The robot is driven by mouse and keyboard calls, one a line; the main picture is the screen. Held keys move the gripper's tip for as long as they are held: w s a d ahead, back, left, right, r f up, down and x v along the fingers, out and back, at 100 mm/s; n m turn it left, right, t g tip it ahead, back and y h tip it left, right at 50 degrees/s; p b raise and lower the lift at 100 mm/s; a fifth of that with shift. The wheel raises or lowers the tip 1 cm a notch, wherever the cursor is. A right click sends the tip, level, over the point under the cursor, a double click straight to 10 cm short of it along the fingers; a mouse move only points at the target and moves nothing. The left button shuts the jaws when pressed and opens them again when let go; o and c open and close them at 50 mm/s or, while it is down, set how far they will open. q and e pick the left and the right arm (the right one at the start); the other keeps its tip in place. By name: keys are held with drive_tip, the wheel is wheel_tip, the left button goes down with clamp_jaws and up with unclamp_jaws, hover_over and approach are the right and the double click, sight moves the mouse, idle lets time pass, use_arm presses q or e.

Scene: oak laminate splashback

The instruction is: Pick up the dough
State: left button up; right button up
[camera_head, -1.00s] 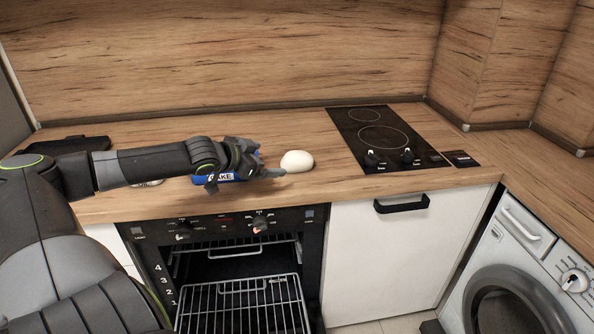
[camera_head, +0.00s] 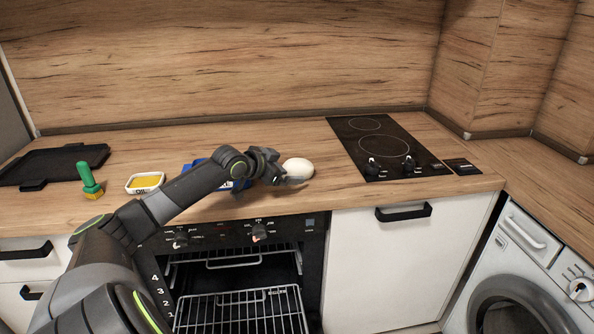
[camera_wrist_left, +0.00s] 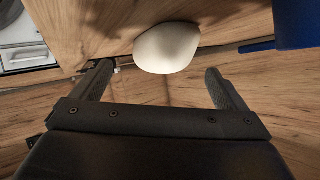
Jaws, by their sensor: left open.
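The dough (camera_head: 299,169) is a smooth white ball resting on the wooden counter, left of the cooktop. It also shows in the left wrist view (camera_wrist_left: 167,48), beyond and between the two fingers. My left gripper (camera_head: 293,181) is at the near side of the dough, low over the counter. In the left wrist view the gripper (camera_wrist_left: 158,80) has its fingers spread apart with nothing held between them. I cannot tell whether a finger touches the dough. My right gripper is not in view.
A blue package (camera_head: 196,165) lies behind my left arm, partly hidden. An oil dish (camera_head: 146,182), a green-handled brush (camera_head: 89,180) and a dark tray (camera_head: 50,165) are farther left. The cooktop (camera_head: 384,147) is to the right. The oven below is open, with its rack (camera_head: 240,311) showing.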

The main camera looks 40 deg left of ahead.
sight(292, 167)
use_arm(q)
drive_tip(key=shift+x, duration=2.5)
drive_tip(key=shift+r, duration=0.1)
drive_tip(key=shift+c, duration=0.2)
drive_tip(key=c, duration=1.2)
